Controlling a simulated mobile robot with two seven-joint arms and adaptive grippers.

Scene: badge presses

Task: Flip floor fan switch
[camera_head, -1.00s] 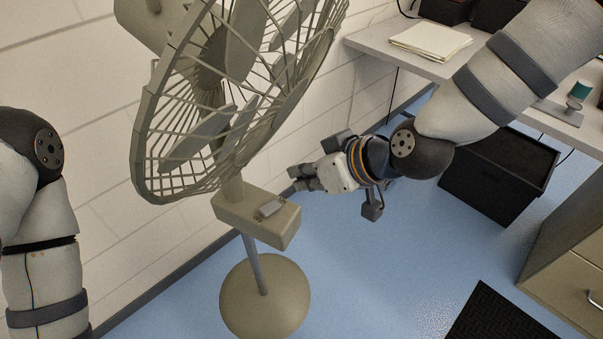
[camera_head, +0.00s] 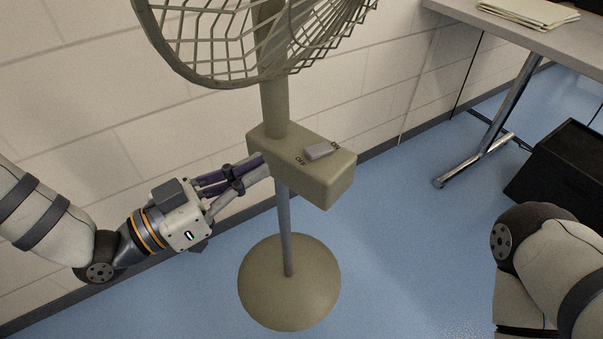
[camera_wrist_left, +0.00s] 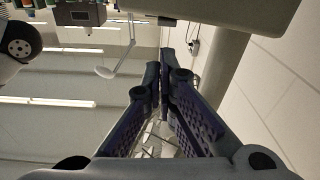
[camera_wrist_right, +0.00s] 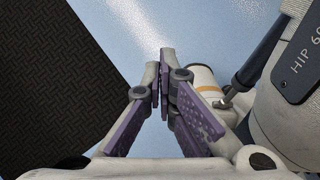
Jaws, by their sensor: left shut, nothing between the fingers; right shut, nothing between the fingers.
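The beige floor fan stands by the wall, its control box (camera_head: 330,185) on the pole below the cage (camera_head: 230,70). In the left wrist view the shut fingers (camera_wrist_left: 160,72) point beside the beige box (camera_wrist_left: 230,12). My right gripper (camera_wrist_right: 163,60) is shut and empty, seen only in its wrist view.
The fan's round base (camera_head: 289,300) rests on the blue floor. A desk (camera_head: 540,38) with papers stands at the upper right, with a black bin (camera_head: 560,175) below it.

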